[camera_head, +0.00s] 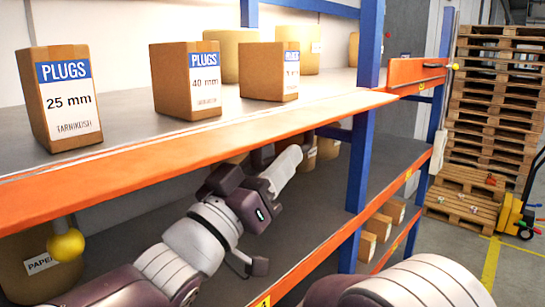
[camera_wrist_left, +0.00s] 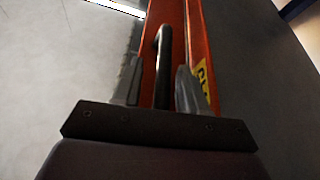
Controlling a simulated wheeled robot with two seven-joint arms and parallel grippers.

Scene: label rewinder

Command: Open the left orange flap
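The left orange flap (camera_head: 190,150) is a long orange panel along the front edge of the upper shelf in the head view. My left arm reaches up under it, and my left gripper (camera_head: 262,157) is partly hidden behind the flap's lower edge. In the left wrist view, my left gripper's two grey fingers (camera_wrist_left: 161,88) stand apart on either side of a black bar handle (camera_wrist_left: 163,60). Gaps show between the bar and both fingers. An orange strip with a yellow label (camera_wrist_left: 202,78) lies behind it. My right gripper is out of view.
A box of 25 mm plugs (camera_head: 62,100) and a box of 40 mm plugs (camera_head: 187,82) stand on the upper shelf. A blue post (camera_head: 362,150) stands to the right of my left arm. A pallet stack (camera_head: 495,110) is at the far right.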

